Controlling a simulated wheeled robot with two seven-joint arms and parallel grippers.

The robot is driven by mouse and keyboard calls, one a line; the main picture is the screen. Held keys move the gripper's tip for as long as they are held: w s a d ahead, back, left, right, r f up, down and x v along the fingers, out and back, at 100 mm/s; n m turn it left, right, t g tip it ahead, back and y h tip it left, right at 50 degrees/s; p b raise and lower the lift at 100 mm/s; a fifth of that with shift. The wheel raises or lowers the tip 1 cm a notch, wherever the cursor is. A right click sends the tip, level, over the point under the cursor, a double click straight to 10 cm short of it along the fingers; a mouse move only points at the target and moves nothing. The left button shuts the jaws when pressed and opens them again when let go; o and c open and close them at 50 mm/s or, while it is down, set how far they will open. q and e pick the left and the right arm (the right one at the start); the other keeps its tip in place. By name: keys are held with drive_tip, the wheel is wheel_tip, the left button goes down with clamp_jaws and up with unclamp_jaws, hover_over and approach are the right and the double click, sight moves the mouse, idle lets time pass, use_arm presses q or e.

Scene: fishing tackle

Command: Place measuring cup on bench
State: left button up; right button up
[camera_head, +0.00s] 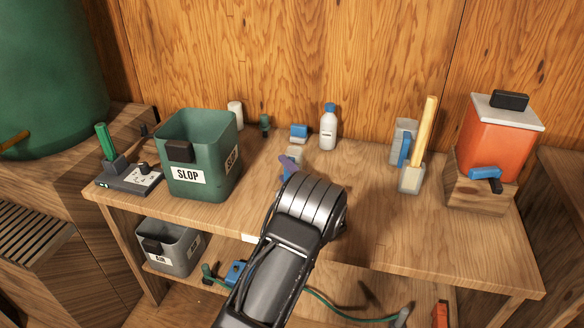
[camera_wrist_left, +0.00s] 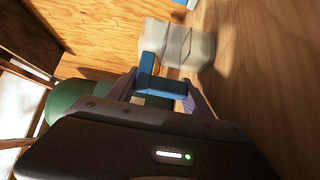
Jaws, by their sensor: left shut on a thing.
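The measuring cup (camera_wrist_left: 180,45) is pale grey and translucent, with a blue handle (camera_wrist_left: 155,82). My left gripper (camera_wrist_left: 160,88) is shut on the handle, its purple fingers on both sides of it. In the head view my left gripper (camera_head: 289,166) is over the middle of the wooden bench (camera_head: 360,220). A small pale part beyond the fingers appears to be the cup (camera_head: 295,152); the wrist and fingers hide most of it. I cannot tell whether the cup touches the bench top. My right gripper is not in view.
A green SLOP bucket (camera_head: 198,160) stands left of my gripper. A white bottle (camera_head: 328,130) and small blue-topped item (camera_head: 299,131) are behind. A clear blue-handled container (camera_head: 403,140), yellow-handled tool (camera_head: 424,130) and orange dispenser (camera_head: 495,140) stand right. The bench front right is clear.

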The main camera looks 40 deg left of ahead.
use_arm(q)
clamp_jaws()
wheel_tip(320, 180, up, 10)
drive_tip(key=shift+r, duration=0.1)
idle(0.5)
idle(0.5)
